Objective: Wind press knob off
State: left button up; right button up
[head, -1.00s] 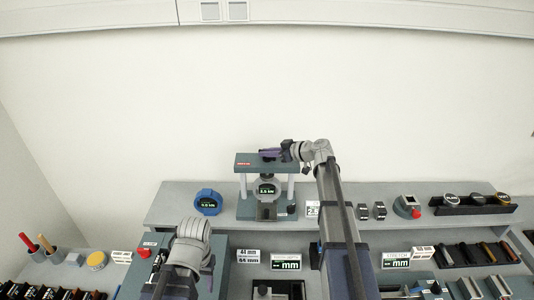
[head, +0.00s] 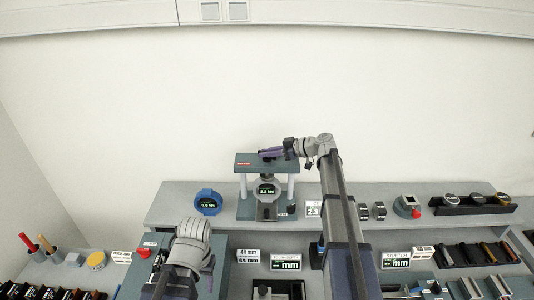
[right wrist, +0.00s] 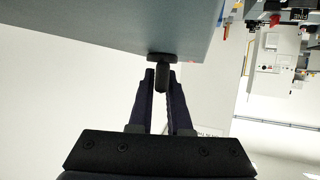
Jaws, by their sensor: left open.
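The press (head: 243,190) stands on the raised back shelf, with a teal crossbar (head: 245,163), two pale posts and a round dial with a lit readout. The dark press knob (right wrist: 161,78) sticks out of the crossbar, which fills the top of the right wrist view. My right gripper (right wrist: 161,76) is at the knob, one finger on each side; narrow gaps show, so it looks open around it. In the head view the right gripper (head: 271,154) lies over the crossbar top. My left gripper (head: 208,268) is open at the lower left, partly hidden by its wrist.
A blue round gauge (head: 208,202) stands left of the press. A small grey device with a red button (head: 408,206) and a dark rack (head: 473,205) stand on the shelf's right. Display signs, trays and a red-handled tool pot (head: 38,255) fill the front.

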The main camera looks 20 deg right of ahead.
jog(key=o, duration=0.4)
jog(key=p+v, duration=0.3)
jog(key=v, duration=0.4)
jog(key=shift+s+d+r, duration=0.1)
jog(key=shift+s+d, duration=0.1)
jog(key=shift+d, duration=0.15)
